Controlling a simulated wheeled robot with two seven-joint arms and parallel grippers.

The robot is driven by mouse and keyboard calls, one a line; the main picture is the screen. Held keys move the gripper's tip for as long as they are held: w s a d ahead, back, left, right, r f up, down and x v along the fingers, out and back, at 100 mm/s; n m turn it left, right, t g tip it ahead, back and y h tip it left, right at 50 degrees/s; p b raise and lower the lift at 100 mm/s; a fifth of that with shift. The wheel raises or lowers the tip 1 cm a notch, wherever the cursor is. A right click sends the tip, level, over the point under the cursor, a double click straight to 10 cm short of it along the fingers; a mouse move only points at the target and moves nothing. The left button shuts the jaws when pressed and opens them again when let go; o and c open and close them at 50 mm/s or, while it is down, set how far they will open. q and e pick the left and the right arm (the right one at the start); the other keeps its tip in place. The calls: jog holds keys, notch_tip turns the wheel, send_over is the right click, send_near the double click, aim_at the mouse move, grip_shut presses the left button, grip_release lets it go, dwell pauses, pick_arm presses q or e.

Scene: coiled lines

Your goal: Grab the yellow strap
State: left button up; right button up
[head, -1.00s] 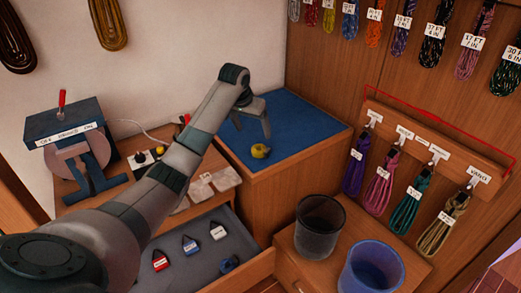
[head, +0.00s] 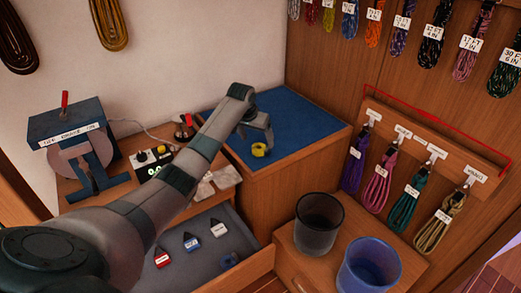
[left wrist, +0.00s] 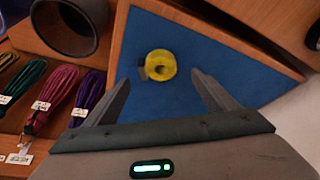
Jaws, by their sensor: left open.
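The yellow strap (head: 260,149) is a small coiled roll lying on the blue mat (head: 290,112) on top of the wooden cabinet. My left gripper (head: 257,140) is over the mat, close to the strap. In the left wrist view the strap (left wrist: 161,65) lies ahead of the fingertips, roughly between the two spread fingers of my left gripper (left wrist: 160,86). The gripper is open and empty. A small grey tab shows at the left side of the strap. My right gripper is not in view.
A black bin (head: 318,225) and a blue bin (head: 369,266) stand on the lower cabinet in front. An open drawer (head: 190,240) with tagged items lies below my left arm. Coiled cords (head: 376,188) hang from a rack at right.

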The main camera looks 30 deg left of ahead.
aim_at(261, 147)
pick_arm(q)
jog(key=shift+p+x, duration=0.7)
jog(key=shift+x, duration=1.5)
jog(key=shift+d, duration=0.15)
jog(key=c, duration=1.1)
